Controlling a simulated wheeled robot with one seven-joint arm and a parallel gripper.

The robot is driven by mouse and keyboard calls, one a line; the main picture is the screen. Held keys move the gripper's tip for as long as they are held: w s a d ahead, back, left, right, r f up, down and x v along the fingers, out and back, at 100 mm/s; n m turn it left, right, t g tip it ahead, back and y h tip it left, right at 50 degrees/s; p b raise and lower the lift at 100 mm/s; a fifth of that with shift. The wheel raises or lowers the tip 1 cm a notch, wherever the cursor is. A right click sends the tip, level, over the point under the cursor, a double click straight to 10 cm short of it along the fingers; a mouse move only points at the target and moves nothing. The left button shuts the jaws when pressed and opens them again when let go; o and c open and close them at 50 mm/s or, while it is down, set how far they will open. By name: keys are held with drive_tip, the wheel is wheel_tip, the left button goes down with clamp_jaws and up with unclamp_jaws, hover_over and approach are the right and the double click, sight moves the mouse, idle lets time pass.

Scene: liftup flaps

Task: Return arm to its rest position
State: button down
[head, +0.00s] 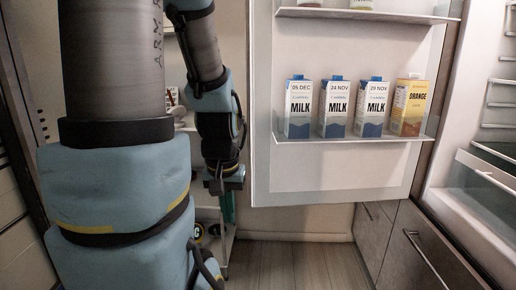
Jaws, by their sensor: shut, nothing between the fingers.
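My arm fills the left of the head view, with a thick blue and grey link in front and a thinner forearm hanging down behind it. My gripper (226,184) is at the lower end of that forearm, pointing down. It is shut with nothing held, and its fingertips are small in the picture. It hangs just left of the open fridge door (340,187), with a narrow gap in the picture; the depth between them is hard to judge.
The door shelf (350,140) holds three milk cartons (336,108) and an orange carton (408,106). The fridge interior (490,120) is at right, above grey drawers (415,243). A white shelf unit (212,222) stands behind my arm. Wooden floor (295,265) is clear below the door.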

wheel_tip(320, 180, up, 16)
drive_tip(key=p, duration=1.4)
